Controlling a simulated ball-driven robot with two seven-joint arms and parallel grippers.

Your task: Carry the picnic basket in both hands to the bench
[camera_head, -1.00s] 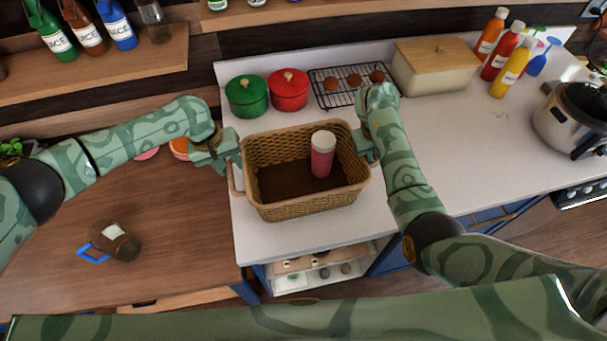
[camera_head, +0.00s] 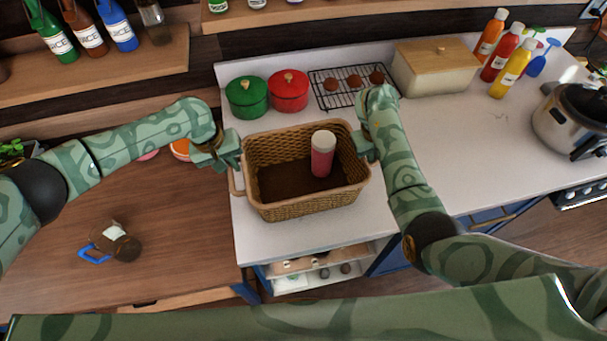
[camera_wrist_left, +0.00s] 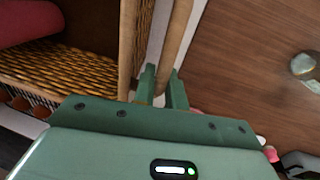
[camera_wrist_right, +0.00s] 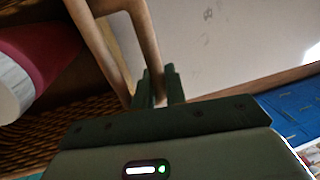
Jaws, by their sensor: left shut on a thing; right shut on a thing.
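The wicker picnic basket (camera_head: 310,207) is in the middle of the head view, over the white counter; I cannot tell whether it touches the counter. A red bottle with a white cap (camera_head: 322,160) stands inside it. My left gripper (camera_head: 236,164) is shut on the handle at the basket's left end; the handle (camera_wrist_left: 178,35) shows between its fingers in the left wrist view. My right gripper (camera_head: 366,158) is shut on the handle at the right end; that handle (camera_wrist_right: 146,35) also shows in the right wrist view. The bench is not clearly identifiable.
A green pot (camera_head: 247,97), a red pot (camera_head: 289,91), a cooling rack (camera_head: 345,98) and a bread box (camera_head: 436,68) stand behind the basket.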

